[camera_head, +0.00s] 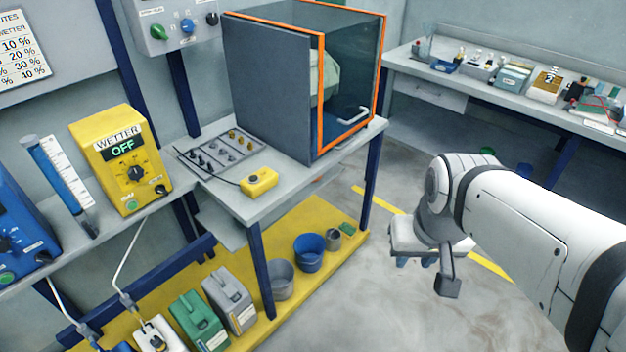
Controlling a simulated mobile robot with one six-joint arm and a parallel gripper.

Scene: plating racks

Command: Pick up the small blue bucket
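A small blue bucket (309,254) stands upright on the yellow floor platform (335,218) under the grey table. A grey bucket (280,281) stands just left of it, and a smaller grey can (333,240) stands to its right. My gripper (414,262) is to the right of the bucket, over the grey floor and apart from it. Its two bluish fingertips point down with a gap between them, and I see nothing held there.
A table leg (261,270) rises left of the buckets, and another leg (372,178) stands behind right. The tabletop (285,199) overhangs the platform. Green (196,318) and grey canisters (231,299) stand at left. The floor (370,300) in front is clear.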

